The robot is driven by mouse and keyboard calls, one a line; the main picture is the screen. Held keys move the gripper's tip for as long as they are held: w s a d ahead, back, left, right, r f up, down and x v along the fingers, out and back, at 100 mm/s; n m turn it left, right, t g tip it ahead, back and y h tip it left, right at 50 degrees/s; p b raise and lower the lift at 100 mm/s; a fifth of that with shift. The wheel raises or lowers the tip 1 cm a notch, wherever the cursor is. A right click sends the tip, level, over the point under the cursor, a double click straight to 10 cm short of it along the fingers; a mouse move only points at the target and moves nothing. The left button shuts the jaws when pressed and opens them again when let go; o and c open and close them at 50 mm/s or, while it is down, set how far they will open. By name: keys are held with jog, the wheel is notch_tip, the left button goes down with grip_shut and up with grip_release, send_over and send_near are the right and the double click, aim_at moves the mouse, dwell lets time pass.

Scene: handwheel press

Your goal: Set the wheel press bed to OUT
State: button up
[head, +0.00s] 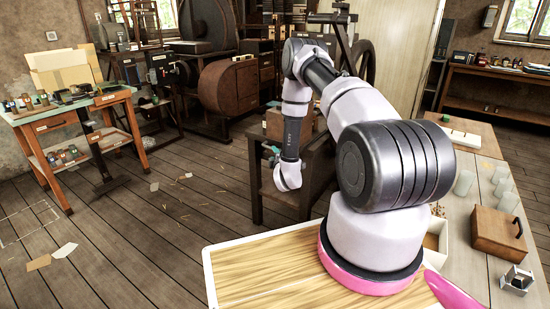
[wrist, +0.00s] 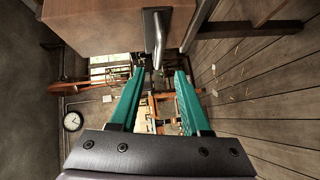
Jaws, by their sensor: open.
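The press seems to be the dark stand (head: 322,165) in the middle of the head view, with a large dark spoked wheel (head: 366,62) behind it. My arm hides much of it. A brown wooden block (head: 277,122) sits on the stand; I cannot tell whether it is the bed or its position. In the wrist view, a brown wooden box (wrist: 95,22) fills the top, with a metal handle (wrist: 158,38) on its near face. My gripper (wrist: 156,85) has its teal fingers apart and nothing between them; the handle is above them in the picture. It also shows beside the stand (head: 268,153).
An orange-framed bench (head: 75,112) stands at the left. A pale wooden board (head: 265,270) lies in front of me. A worktable at the right holds a wooden box (head: 498,232) and several glasses (head: 465,183).

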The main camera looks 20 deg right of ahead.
jog(key=shift+s+a+r, duration=0.1)
jog(key=shift+s, duration=0.55)
jog(key=shift+s+a+r, duration=0.1)
jog(key=shift+s, duration=0.5)
jog(key=w+d+r+m+g, duration=0.15)
jog(key=r+m, duration=0.25)
jog(key=r, duration=0.8)
jog(key=w+a+r+m+g, duration=0.15)
jog(key=r+m, duration=0.25)
jog(key=r, duration=0.8)
jog(key=s+r+m+g, duration=0.1)
jog(key=s+r+m, duration=0.3)
jog(key=r, duration=0.6)
jog(key=s+a+r+m+g+y, duration=0.1)
jog(key=s+a+r+m, duration=0.1)
jog(key=s+r, duration=0.5)
jog(key=s+a+r+m+g+y, duration=0.15)
jog(key=s+r, duration=0.25)
jog(key=s, duration=0.6)
jog(key=s+a+r+m+g, duration=0.1)
jog(key=s+a+m, duration=0.1)
jog(key=s, duration=0.8)
jog(key=s+a+r+m+g+y, duration=0.1)
jog(key=s+a, duration=0.1)
jog(key=s, duration=0.7)
jog(key=shift+s+m+g, duration=0.35)
